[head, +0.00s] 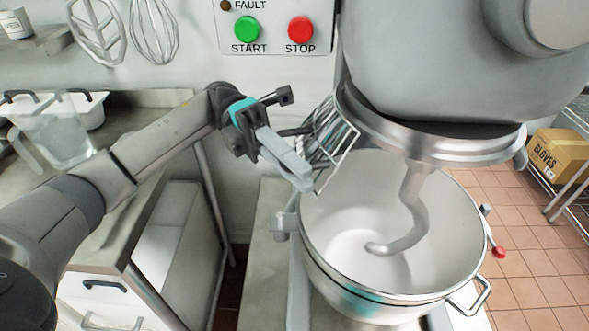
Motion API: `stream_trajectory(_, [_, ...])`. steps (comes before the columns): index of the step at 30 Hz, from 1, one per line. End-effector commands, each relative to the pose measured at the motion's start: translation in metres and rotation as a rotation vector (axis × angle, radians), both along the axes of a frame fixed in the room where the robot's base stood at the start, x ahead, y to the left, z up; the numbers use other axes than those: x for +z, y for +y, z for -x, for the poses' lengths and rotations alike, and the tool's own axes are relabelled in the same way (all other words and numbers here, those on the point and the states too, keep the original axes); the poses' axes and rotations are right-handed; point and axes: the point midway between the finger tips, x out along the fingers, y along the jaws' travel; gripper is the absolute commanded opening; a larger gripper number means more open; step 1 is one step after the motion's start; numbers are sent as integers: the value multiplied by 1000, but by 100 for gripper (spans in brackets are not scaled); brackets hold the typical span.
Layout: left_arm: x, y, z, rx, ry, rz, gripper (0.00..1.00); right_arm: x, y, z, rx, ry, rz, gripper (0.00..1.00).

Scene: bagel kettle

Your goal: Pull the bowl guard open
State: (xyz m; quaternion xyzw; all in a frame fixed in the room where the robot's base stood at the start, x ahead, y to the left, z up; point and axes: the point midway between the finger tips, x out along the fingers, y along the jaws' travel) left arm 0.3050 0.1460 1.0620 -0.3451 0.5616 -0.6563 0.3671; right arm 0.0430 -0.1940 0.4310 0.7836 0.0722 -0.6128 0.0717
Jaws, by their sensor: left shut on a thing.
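The bowl guard (333,129) is a wire cage at the left of the mixer head, above the left rim of the bowl. My left gripper (303,172) comes in from the left and is shut on the guard's wires. The steel mixer bowl (345,235) stands open-topped below, with a curved dough hook (412,222) hanging into it. The grey mixer head (440,70) is above. The front of the bowl opening shows no wires. The exact contact between the fingers and the wire is small and hard to see. My right gripper is not in view.
A control panel (274,12) with a green START button (247,29) and a red STOP button (300,29) is on the wall. A clear jug (55,130) and white tubs stand on the left counter. A gloves box (557,155) is on a shelf at right.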

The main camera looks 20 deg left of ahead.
Motion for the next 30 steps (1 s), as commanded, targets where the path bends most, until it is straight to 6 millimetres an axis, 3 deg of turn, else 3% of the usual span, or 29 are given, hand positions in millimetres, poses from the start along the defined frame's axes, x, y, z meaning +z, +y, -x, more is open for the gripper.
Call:
stream_trajectory(1, [0, 2, 2, -12, -10, 18, 0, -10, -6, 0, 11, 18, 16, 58])
stream_trajectory(9, [-1, 3, 2, -14, -10, 18, 0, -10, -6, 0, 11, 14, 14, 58])
stream_trajectory(10, [-1, 3, 2, -14, -10, 18, 17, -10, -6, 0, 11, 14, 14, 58])
stream_trajectory(17, [-3, 2, 2, -12, -5, 15, 43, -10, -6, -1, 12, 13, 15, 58])
stream_trajectory(30, [-5, 11, -4, -7, -1, 12, 44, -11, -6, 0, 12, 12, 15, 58])
